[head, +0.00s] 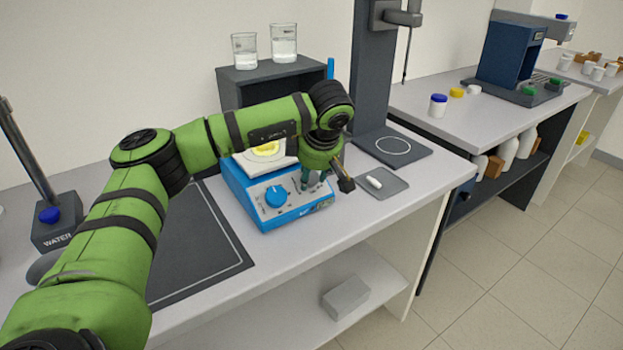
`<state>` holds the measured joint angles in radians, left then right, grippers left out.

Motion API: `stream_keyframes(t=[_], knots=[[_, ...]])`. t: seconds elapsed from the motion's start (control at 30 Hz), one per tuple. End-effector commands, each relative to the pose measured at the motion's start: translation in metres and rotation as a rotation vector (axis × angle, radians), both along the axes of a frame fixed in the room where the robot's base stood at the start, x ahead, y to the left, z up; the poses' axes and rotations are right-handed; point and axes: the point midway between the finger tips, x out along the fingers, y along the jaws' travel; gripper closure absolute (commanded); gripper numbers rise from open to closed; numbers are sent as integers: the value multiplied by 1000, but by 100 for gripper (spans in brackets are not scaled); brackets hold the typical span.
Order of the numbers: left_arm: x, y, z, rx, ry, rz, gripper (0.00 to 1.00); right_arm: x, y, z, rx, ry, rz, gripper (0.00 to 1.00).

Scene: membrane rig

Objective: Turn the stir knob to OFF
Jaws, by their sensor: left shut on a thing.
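The blue stirrer (262,212) stands on the light bench with a white top plate and a yellow-filled dish on it. A blue knob (276,195) on the left of its sloped front panel is in plain view, its marks too small to read. My left gripper (314,184) reaches down to the right part of the same panel. It is shut on a knob there, which I take as the stir knob; the fingers mostly hide it, so its setting cannot be read. My right gripper is not in view.
A small grey tray (394,187) with a white piece lies right of the stirrer. A dark stand (371,80) rises behind it. Two glass beakers (284,42) stand on a dark shelf box (236,95). A dark mat (205,260) lies front left.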

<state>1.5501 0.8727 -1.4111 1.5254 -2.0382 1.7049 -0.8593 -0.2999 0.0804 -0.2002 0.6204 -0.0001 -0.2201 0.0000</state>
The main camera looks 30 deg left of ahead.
Motion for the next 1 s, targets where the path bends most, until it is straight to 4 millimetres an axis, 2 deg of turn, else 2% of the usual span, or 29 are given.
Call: stream_keyframes(t=[0.03, 0.63, 0.67, 0.7, 1.0], knots=[[-2, -1, -5, -3, 1, 11, 93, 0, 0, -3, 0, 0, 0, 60], [-2, -1, -4, -14, -18, 48, 93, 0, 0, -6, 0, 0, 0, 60], [-2, -1, -4, -14, -18, 48, 56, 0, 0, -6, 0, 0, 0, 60], [-2, -1, -4, -14, -19, 47, 40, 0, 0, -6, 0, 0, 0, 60], [-1, -1, -2, -14, -25, 46, 38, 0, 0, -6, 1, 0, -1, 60]])
